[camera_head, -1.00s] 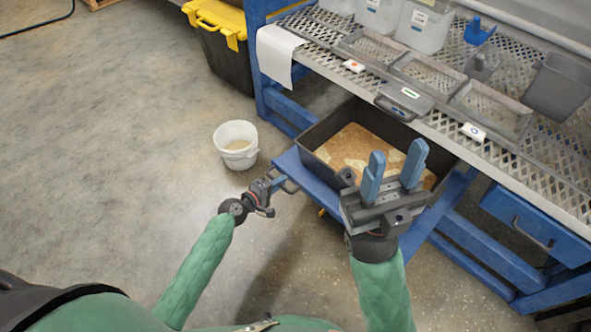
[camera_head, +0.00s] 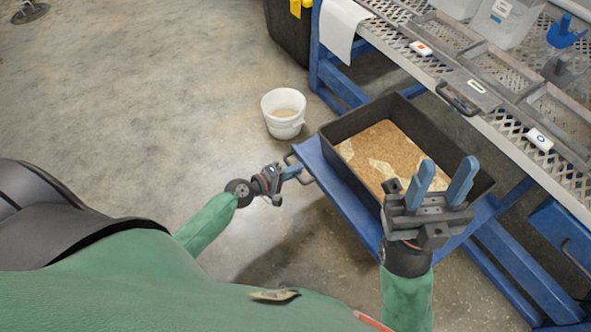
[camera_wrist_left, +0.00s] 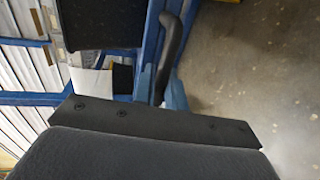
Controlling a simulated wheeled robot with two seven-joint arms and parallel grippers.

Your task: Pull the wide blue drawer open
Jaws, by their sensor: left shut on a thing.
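The wide blue drawer (camera_head: 340,178) is pulled out from under the bench, with a large black bin (camera_head: 344,128) of tan substrate on it. Its dark handle (camera_head: 302,179) is on the left front edge, and it also shows in the left wrist view (camera_wrist_left: 173,38). My left gripper (camera_head: 288,173) is shut on this handle; its blue fingers (camera_wrist_left: 160,88) sit either side of the bar. My right gripper (camera_head: 447,180) is open and empty, seen in front of the bin's right part. It hides part of the bin and drawer.
A white bucket (camera_head: 283,112) stands on the floor close to the drawer's left side. The mesh bench top (camera_head: 500,125) overhangs the drawer's back. A smaller blue drawer (camera_head: 556,228) is at the right.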

